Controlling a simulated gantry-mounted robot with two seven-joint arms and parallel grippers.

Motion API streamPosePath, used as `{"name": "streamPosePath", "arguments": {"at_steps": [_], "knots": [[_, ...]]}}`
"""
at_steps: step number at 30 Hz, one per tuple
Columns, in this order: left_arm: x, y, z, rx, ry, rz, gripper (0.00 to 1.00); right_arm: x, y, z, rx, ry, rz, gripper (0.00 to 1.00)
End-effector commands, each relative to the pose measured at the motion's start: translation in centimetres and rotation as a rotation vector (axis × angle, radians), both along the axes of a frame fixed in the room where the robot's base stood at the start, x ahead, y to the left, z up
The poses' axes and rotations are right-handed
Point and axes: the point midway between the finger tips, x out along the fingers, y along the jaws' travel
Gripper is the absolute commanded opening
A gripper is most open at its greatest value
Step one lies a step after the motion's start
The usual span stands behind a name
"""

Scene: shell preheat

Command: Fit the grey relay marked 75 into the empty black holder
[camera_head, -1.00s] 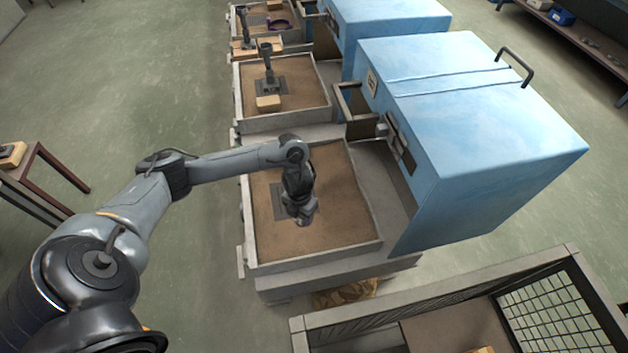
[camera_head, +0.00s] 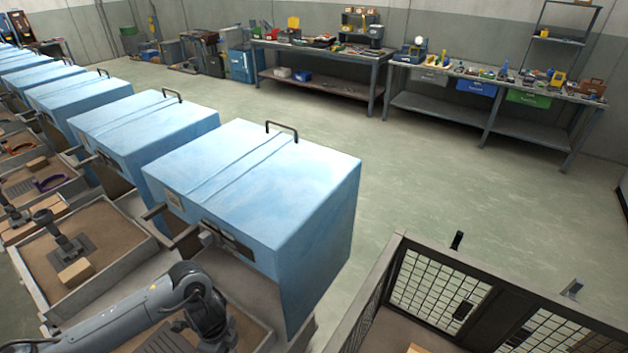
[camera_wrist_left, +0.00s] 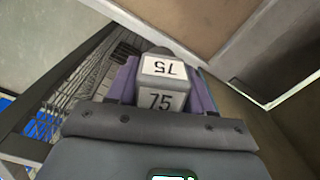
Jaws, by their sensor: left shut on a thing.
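In the head view my left arm comes in along the bottom edge over the nearest sandy tray (camera_head: 255,335), and I cannot make out the relay there. I cannot pick out the empty black holder in either view. My right gripper is in neither view.
A row of blue boxes (camera_head: 262,185) with handles stands behind the trays. The adjacent tray (camera_head: 105,225) holds a dark upright fixture (camera_head: 62,235) and a tan block (camera_head: 76,272). A mesh-sided frame (camera_head: 440,285) stands at lower right. Cluttered benches line the wall beyond open floor.

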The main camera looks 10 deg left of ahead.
Motion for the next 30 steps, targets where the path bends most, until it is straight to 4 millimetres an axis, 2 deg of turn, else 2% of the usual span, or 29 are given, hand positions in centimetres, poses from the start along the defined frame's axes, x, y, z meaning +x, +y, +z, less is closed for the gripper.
{"name": "streamPosePath", "arguments": {"at_steps": [6,13,21,27,28,30], "knots": [[2.2,-2.8,2.4,-0.002,-0.004,0.4,0.12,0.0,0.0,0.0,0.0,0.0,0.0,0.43],[4.2,-4.7,5.2,-0.002,-0.006,0.857,0.12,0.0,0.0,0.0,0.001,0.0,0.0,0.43],[6.4,-5.8,8.7,-0.003,-0.005,1.371,0.12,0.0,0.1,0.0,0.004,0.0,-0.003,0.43],[7.6,-6.0,10.9,-0.004,-0.005,1.677,0.12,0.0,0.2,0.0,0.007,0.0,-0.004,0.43],[7.2,-6.0,12.2,-0.001,-0.001,1.667,0.12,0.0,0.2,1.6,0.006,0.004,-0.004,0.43],[6.6,-6.0,13.5,0.002,0.001,1.662,0.12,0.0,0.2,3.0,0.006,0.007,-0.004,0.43]]}}
